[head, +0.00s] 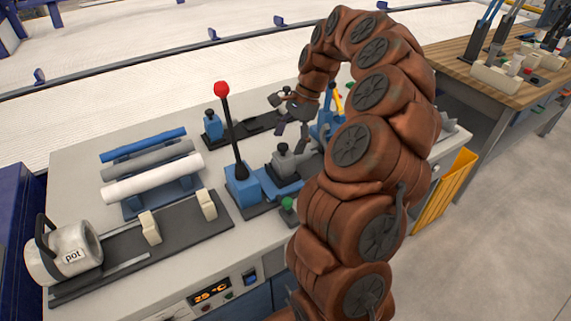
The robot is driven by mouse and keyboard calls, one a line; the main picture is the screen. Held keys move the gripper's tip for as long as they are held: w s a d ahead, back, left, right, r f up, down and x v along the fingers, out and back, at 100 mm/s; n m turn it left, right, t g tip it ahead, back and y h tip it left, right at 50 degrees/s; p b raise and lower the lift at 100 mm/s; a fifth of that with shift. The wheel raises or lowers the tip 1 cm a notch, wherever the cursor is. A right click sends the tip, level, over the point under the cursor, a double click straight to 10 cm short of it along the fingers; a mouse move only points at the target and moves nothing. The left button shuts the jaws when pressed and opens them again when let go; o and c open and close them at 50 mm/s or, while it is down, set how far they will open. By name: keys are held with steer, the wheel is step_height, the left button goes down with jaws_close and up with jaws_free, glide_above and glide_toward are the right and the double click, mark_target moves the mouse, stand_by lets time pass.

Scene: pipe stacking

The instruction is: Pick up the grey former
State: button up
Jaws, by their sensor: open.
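The grey former (291,162), a grey block with a dark knob on top, sits on a blue base near the middle of the worktable. My gripper (290,129) hangs from my brown-covered arm just above and behind it in the head view. The gripper's dark fingers are spread and hold nothing. It looks apart from the former, but the exact gap is hard to tell from this view. My arm hides part of the table to the right of the former.
A lever with a red ball (221,89) stands just left of the former. A blue former (213,126) is farther back. A yellow bin (444,192) is right of my arm.

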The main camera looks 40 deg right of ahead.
mark_target(285, 153)
steer(key=shift+d+f+m, duration=0.5)
steer(key=shift+d+f, duration=0.1)
steer(key=shift+d, duration=0.2)
steer(key=shift+f, duration=0.25)
steer(key=shift+w+a+p+x, duration=0.1)
steer(key=shift+p+x, duration=0.35)
steer(key=shift+x, duration=0.75)
steer(key=shift+w+a+p+x, duration=0.15)
steer(key=shift+p+x, duration=0.25)
steer(key=shift+x, duration=0.8)
steer(key=shift+w+a+p+x, duration=0.1)
steer(key=shift+p+x, duration=0.35)
steer(key=shift+x, duration=0.7)
steer(key=shift+r, duration=0.2)
jaws_close()
